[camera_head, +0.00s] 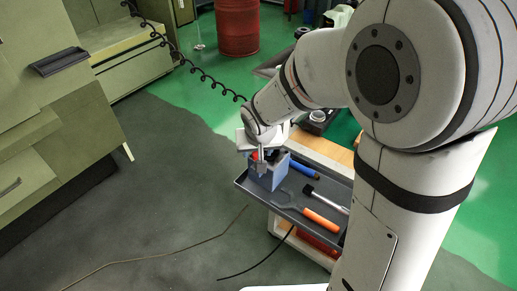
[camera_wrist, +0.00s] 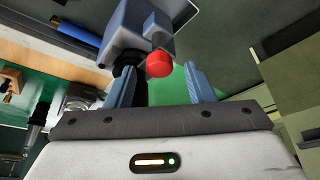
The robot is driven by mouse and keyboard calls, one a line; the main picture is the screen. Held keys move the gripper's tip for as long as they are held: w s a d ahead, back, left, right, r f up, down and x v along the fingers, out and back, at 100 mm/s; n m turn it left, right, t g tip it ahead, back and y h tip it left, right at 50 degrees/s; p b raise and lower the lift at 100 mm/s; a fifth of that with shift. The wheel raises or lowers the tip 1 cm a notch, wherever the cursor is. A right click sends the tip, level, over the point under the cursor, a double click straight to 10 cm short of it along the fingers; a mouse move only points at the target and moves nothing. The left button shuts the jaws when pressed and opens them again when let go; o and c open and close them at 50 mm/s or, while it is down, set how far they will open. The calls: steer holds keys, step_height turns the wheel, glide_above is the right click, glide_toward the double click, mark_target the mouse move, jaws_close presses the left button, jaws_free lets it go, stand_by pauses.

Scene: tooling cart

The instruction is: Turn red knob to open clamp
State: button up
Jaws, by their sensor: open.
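The red knob (camera_wrist: 159,64) sits on the blue-grey clamp (camera_wrist: 137,30) in the wrist view. In the head view the clamp (camera_head: 268,172) stands at the tray's left end, and a small bit of the red knob (camera_head: 254,156) shows beside my gripper. My gripper (camera_wrist: 160,82) is open, its two blue fingers apart. The knob appears between the fingertips in the picture, closer to the left finger; whether it is touching either finger I cannot tell. In the head view my gripper (camera_head: 261,164) is at the clamp and partly covers the knob.
The dark tray (camera_head: 294,214) on the cart holds an orange-handled tool (camera_head: 321,220), a hammer-like tool (camera_head: 327,199) and a blue-handled tool (camera_head: 303,170). A wooden surface (camera_head: 322,155) lies behind it. Green cabinets (camera_head: 60,110) stand left. A red barrel (camera_head: 237,27) stands behind. Open floor lies between.

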steer(key=shift+w+f, duration=0.25)
steer(key=shift+f, duration=0.4)
steer(key=shift+c, duration=0.3)
steer(key=c, duration=0.9)
